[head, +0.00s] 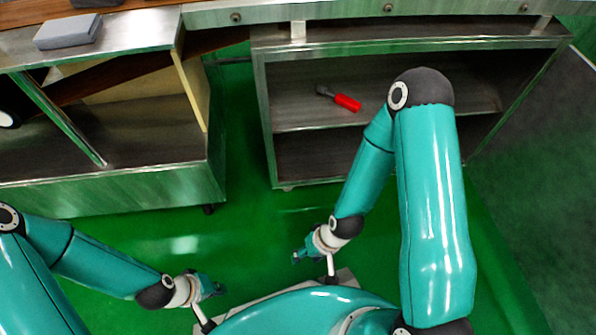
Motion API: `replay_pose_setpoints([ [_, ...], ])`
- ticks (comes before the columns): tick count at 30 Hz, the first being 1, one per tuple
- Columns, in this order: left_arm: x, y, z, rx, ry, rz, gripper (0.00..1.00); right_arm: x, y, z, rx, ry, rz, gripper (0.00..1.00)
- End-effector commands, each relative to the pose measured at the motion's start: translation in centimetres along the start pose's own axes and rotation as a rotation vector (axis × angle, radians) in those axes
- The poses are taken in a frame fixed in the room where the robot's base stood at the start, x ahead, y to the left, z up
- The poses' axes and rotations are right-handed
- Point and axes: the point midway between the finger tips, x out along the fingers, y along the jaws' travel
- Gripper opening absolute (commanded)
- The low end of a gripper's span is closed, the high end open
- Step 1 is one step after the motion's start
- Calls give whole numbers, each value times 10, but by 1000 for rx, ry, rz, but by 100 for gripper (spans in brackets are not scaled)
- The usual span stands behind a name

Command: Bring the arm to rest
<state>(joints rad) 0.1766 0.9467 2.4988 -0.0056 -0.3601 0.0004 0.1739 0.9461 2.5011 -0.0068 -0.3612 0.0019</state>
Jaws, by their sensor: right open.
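My left arm (105,266) comes in from the lower left, and its gripper (216,288) hangs low near the front of my body. The left gripper is small and seen from above, so its jaw opening is not clear. My right arm (432,200) rises at the right and bends down at the elbow. The right gripper (298,256) is open and empty above the green floor, near my body. Both grippers are apart from the furniture.
A metal shelf unit (268,120) stands ahead, with a red-handled tool (346,102) on its shelf. A metal cabinet (110,190) stands at the left, with a grey block (68,31) on top. Green floor (245,215) is clear between them and me.

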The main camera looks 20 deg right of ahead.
Motion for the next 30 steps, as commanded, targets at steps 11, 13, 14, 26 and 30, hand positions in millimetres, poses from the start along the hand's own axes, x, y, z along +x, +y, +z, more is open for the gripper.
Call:
replay_pose_setpoints([
  [11, -88, 32, 0, 0, 0, 0, 0, -88, -31, 0, 2, 1, 0, 55],
  [13, -114, 41, 1, 0, 0, 0, 0, -113, -40, 0, 2, 1, 0, 55],
  [14, -125, 45, 1, 0, 1, 0, 0, -124, -44, 0, 2, 1, 0, 55],
  [26, -264, 95, 2, 0, 0, 0, 0, -264, -95, 1, 2, 1, 1, 55],
  [30, -307, 111, 2, 0, 0, 0, 0, -307, -110, 1, 2, 1, 1, 55],
])
